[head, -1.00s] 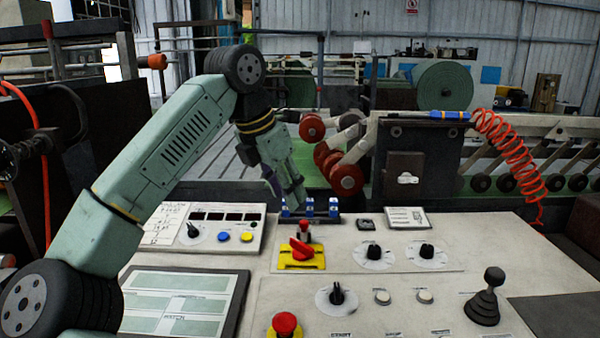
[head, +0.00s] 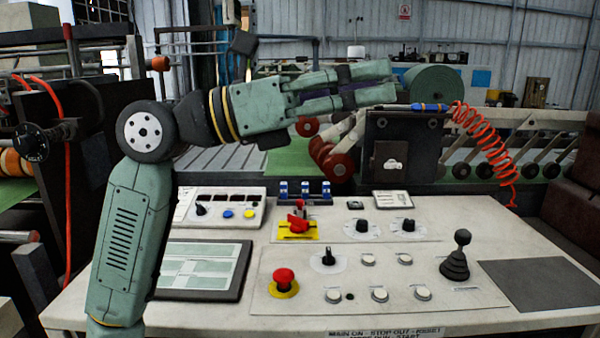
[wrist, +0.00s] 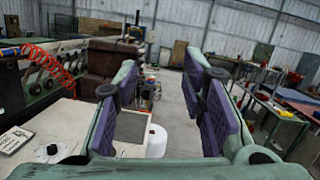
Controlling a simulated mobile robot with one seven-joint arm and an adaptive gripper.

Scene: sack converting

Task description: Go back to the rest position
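My gripper (head: 388,82) is raised above the back of the control desk (head: 225,317) and points to the right, level. Its two green fingers with purple pads stand apart in the wrist view (wrist: 163,72), with nothing between them. My arm rises at the left of the desk and bends at the elbow. In the head view the gripper stands in front of part of the green roll and the machine behind the desk.
The desk carries a red mushroom button (head: 284,277), a red rotary switch (head: 297,218), a black joystick (head: 457,256) and several knobs. A coiled orange hose (head: 485,145) hangs at the right. A white roll (wrist: 156,141) shows beyond the desk in the wrist view.

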